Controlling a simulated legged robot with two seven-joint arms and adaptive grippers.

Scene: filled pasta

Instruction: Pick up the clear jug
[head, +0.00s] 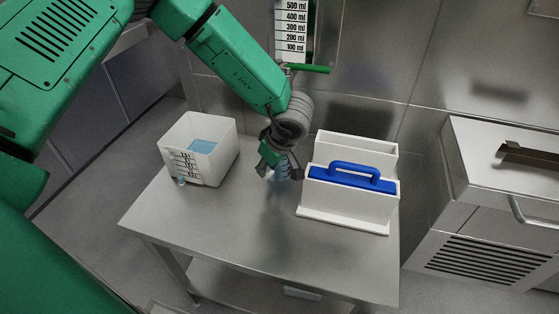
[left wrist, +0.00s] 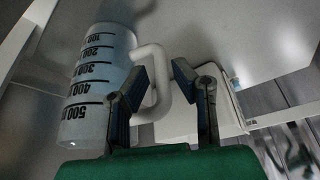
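The clear jug (left wrist: 97,85), with black marks from 100 to 500 ml, fills the left part of the left wrist view. Its pale handle (left wrist: 158,88) reaches between the two fingers of my left gripper (left wrist: 158,68). The fingers stand apart with gaps around the handle, so the gripper is open. In the head view my left gripper (head: 277,166) is low over the table, and only a small bluish part of the jug (head: 283,174) shows beneath it; the rest is hidden. My right gripper is not in view.
A steel table (head: 235,225) carries a white tank (head: 215,160) with blue liquid and a small tap at left. A white box (head: 345,207) with a blue handle (head: 350,178) stands close right of the gripper. A marked dispenser (head: 292,25) with a green lever hangs behind. The table's front is clear.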

